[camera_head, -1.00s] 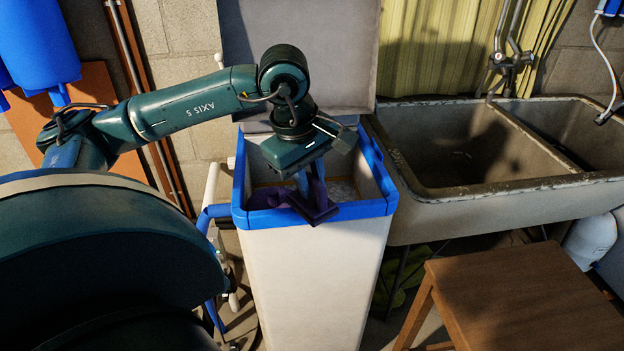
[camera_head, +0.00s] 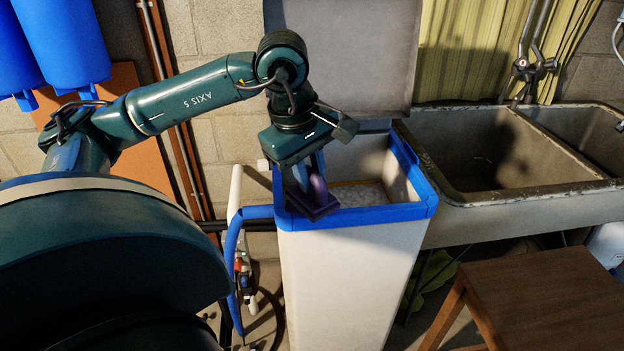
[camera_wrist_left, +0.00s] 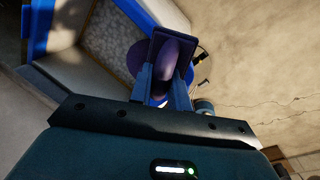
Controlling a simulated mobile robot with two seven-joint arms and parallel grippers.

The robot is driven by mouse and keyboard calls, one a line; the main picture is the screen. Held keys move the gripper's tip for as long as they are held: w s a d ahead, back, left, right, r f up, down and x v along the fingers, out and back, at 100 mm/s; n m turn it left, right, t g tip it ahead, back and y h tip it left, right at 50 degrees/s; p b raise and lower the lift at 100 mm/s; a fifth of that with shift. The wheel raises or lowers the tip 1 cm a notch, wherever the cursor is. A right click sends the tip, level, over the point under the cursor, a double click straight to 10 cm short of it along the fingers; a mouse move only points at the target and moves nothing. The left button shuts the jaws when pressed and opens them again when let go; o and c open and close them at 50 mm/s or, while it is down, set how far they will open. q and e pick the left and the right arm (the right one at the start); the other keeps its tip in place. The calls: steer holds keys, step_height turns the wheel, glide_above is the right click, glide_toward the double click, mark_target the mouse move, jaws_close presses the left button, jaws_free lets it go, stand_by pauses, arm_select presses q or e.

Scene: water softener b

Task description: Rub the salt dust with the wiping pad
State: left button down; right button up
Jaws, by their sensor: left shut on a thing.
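The wiping pad (camera_head: 314,209) is dark purple with an arched handle. My left gripper (camera_head: 309,178) is shut on that handle and holds the pad at the front left corner of the softener's blue rim (camera_head: 365,215). I cannot tell whether the pad touches the rim. In the left wrist view the pad (camera_wrist_left: 152,52) sits between my left fingers (camera_wrist_left: 163,82), with the blue rim (camera_wrist_left: 37,32) at the upper left. No salt dust can be made out on the rim; the pad and gripper hide part of the corner. My right gripper is out of view.
The softener's white cabinet (camera_head: 345,285) stands open, with pale salt (camera_head: 362,195) inside and its grey lid (camera_head: 340,55) raised behind. A stone sink (camera_head: 470,150) and a wooden stool (camera_head: 540,305) are at the right. Pipes (camera_head: 240,235) run close along the left.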

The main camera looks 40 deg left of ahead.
arm_select(q)
steer(key=shift+w+d+r, duration=0.1)
steer(key=shift+d+r, duration=0.05)
steer(key=shift+r, duration=0.4)
steer(key=shift+r+p, duration=0.4)
steer(key=shift+p, duration=0.1)
steer(key=shift+r+p, duration=0.3)
steer(key=shift+r, duration=0.1)
steer(key=shift+w+p+v, duration=0.25)
steer(key=shift+p+v, duration=0.55)
steer(key=shift+v, duration=0.25)
steer(key=shift+r, duration=0.55)
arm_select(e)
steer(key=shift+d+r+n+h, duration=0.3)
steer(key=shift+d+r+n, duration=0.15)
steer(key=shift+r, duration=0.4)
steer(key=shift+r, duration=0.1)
